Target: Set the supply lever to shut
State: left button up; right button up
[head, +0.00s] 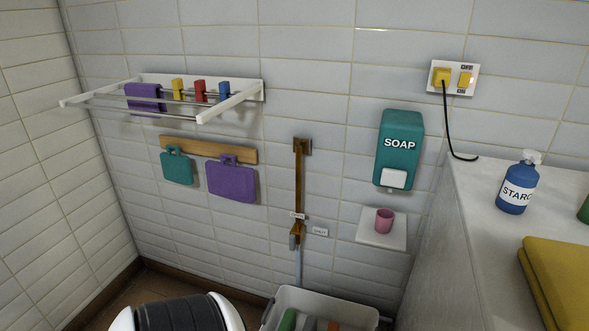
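The supply lever (293,240) appears to be the small grey piece at the valve, low on the brown pipe (299,180) on the tiled wall. It seems to lie along the pipe, but it is too small to tell its exact setting. One white label (297,215) sits on the pipe just above the valve and another white label (320,232) sits to its right. Their lettering is too small to read surely. A grey pipe runs down from the valve behind a pale bin. Neither gripper is in view.
The pale bin (283,299) with several items stands below the valve. A small shelf (370,238) with a pink cup (384,221) and a teal soap dispenser (400,150) are to the right. A counter (478,190) fills the right side. A drying rack (245,95) juts out upper left.

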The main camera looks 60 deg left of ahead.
aim_at(293, 238)
jog(key=u, duration=1.95)
jog(key=i+j+z, duration=0.15)
jog(key=i+j, duration=0.1)
jog(key=j, duration=0.1)
